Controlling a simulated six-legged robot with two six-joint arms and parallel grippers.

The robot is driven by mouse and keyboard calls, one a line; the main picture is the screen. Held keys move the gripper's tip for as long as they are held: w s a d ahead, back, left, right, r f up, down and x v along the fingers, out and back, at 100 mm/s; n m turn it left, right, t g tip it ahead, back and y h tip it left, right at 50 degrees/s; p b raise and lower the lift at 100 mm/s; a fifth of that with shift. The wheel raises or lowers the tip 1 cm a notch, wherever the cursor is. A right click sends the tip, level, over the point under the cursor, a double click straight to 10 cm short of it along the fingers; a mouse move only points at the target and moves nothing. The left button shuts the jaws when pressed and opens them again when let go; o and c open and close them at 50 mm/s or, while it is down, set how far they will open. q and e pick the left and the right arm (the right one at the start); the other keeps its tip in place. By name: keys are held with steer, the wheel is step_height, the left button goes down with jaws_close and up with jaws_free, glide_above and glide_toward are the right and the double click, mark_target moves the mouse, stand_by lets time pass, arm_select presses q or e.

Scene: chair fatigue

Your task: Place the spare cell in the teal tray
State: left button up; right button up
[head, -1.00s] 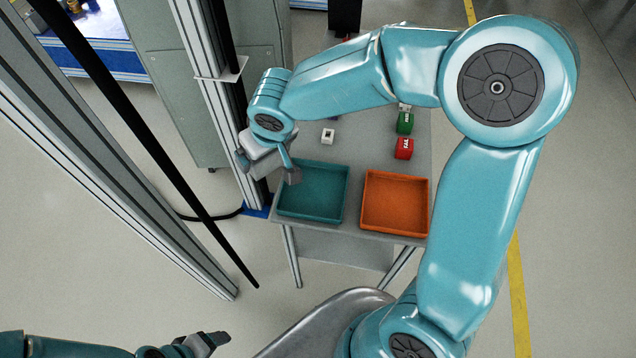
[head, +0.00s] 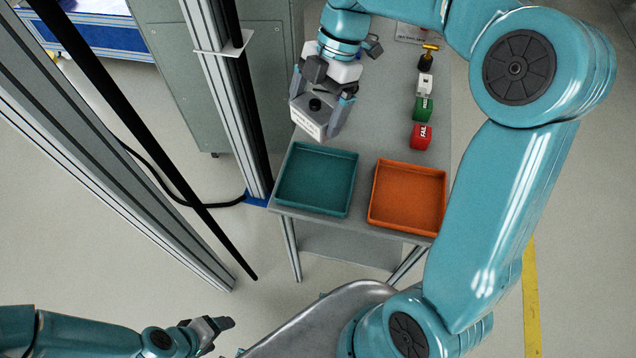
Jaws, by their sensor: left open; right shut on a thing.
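The spare cell (head: 309,122), a pale block with a dark round part on top, is between the fingers of my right gripper (head: 320,108). That gripper is shut on it and holds it above the table, just behind the teal tray in the picture. The teal tray (head: 317,181) is an empty, shallow, open tray at the front left of the table. My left gripper (head: 213,331) is open and empty at the lower left, away from the table.
An empty orange tray (head: 407,196) stands right of the teal one on the grey table (head: 385,120). Red (head: 421,137), green (head: 423,109) and white (head: 425,85) blocks stand in a row behind it. A metal post (head: 235,110) rises close by the table's left side.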

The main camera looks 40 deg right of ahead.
steer(key=shift+s+r+n+g, duration=0.2)
steer(key=shift+r+n+g, duration=0.1)
steer(key=shift+n, duration=0.5)
steer(key=shift+s+f+n, duration=0.1)
steer(key=shift+s+n, duration=0.1)
steer(key=shift+n, duration=0.1)
step_height(320, 180, down, 15)
steer(key=shift+w+d+f, duration=0.1)
steer(key=shift+w+f, duration=0.05)
steer(key=shift+f, duration=0.05)
step_height(320, 180, down, 4)
steer(key=shift+r, duration=0.25)
steer(key=shift+f, duration=0.35)
